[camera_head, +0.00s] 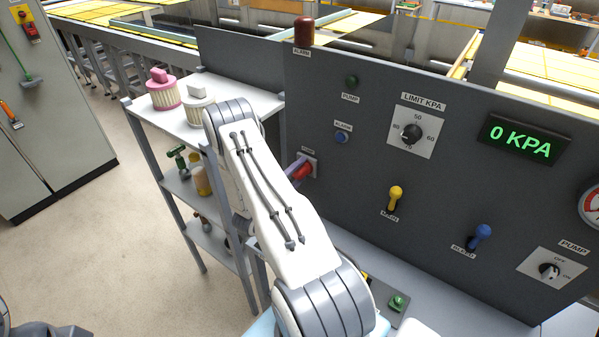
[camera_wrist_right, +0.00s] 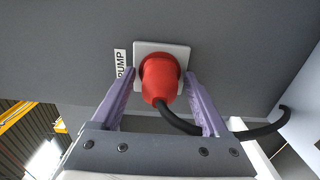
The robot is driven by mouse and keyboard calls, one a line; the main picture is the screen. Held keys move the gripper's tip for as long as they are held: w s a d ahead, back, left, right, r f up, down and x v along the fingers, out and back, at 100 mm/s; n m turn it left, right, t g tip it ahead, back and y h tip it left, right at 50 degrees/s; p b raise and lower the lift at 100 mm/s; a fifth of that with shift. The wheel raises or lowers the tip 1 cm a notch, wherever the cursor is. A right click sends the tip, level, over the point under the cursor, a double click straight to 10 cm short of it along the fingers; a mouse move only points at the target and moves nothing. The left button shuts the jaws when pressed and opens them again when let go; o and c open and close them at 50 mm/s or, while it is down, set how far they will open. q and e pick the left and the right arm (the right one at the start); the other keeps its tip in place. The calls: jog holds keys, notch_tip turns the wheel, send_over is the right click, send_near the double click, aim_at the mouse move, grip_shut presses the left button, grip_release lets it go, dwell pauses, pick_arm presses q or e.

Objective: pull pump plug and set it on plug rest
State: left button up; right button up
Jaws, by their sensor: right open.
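The red pump plug (camera_wrist_right: 159,79) sits in a pale square socket (camera_wrist_right: 180,50) on the grey panel, with its black cable hanging from it. In the head view the plug (camera_head: 303,171) is partly hidden by my right arm. My right gripper (camera_wrist_right: 162,78) is open, with its two purple fingers on either side of the plug; I cannot tell if they touch it. In the head view one purple finger of the right gripper (camera_head: 296,167) shows at the plug. The plug rest is not clearly identifiable. My left gripper is not in view.
The grey panel (camera_head: 450,195) carries a yellow lever (camera_head: 395,197), a blue lever (camera_head: 480,235), a pump switch (camera_head: 549,271) and a display (camera_head: 520,139) reading 0 KPA. A shelf rack (camera_head: 245,92) with filters and bottles stands left of my right arm. The floor at left is clear.

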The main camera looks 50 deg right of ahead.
aim_at(293, 178)
dwell(0.9)
grip_shut()
jog(key=shift+s+a, duration=0.2)
jog(key=shift+a, duration=2.8)
